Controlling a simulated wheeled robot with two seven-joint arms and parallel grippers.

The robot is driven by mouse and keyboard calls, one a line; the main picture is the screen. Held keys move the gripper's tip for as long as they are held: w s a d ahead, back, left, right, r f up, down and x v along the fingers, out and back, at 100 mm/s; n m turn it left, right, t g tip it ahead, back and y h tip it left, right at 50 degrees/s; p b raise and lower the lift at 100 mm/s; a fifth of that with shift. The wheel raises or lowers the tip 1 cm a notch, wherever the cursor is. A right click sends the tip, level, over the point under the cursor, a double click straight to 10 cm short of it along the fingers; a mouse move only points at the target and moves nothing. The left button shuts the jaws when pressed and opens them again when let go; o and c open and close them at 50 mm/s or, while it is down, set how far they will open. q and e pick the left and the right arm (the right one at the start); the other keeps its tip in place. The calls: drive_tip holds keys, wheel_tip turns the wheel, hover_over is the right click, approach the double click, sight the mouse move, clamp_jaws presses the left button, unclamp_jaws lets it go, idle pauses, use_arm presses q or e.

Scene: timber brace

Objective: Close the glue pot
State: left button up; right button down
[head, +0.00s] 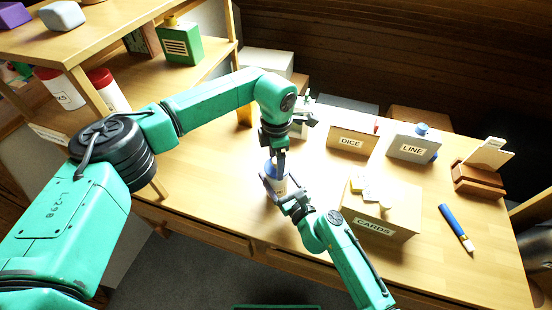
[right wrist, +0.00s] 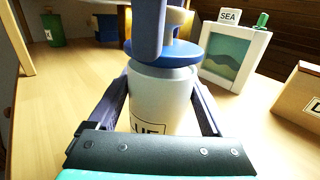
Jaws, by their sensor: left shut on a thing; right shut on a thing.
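The glue pot (head: 280,187), a white cylinder, stands on the table; in the right wrist view the pot (right wrist: 161,93) shows part of a label ending in "UE". My right gripper (head: 283,190) is shut around the pot's body, one finger on each side. The blue lid (right wrist: 163,54) is at the pot's mouth, with a pale knob partly hidden by a dark blue finger. My left gripper (head: 279,152) comes from above and is shut on the lid. Whether the lid is fully seated or slightly raised, I cannot tell.
Right of the pot are a CARDS box (head: 382,218), a DICE box (head: 350,140), a LINE box (head: 411,147) and a blue-handled brush (head: 456,228). A wooden shelf (head: 120,45) stands at the left. A framed SEA picture (right wrist: 234,55) stands behind the pot. The front table strip is clear.

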use_arm(q)
drive_tip(key=shift+f, duration=0.6)
use_arm(e)
drive_tip(key=shift+f, duration=0.1)
use_arm(q)
drive_tip(key=o, duration=1)
drive_tip(key=shift+o, duration=0.2)
wheel_tip(320, 180, up, 12)
use_arm(e)
unclamp_jaws()
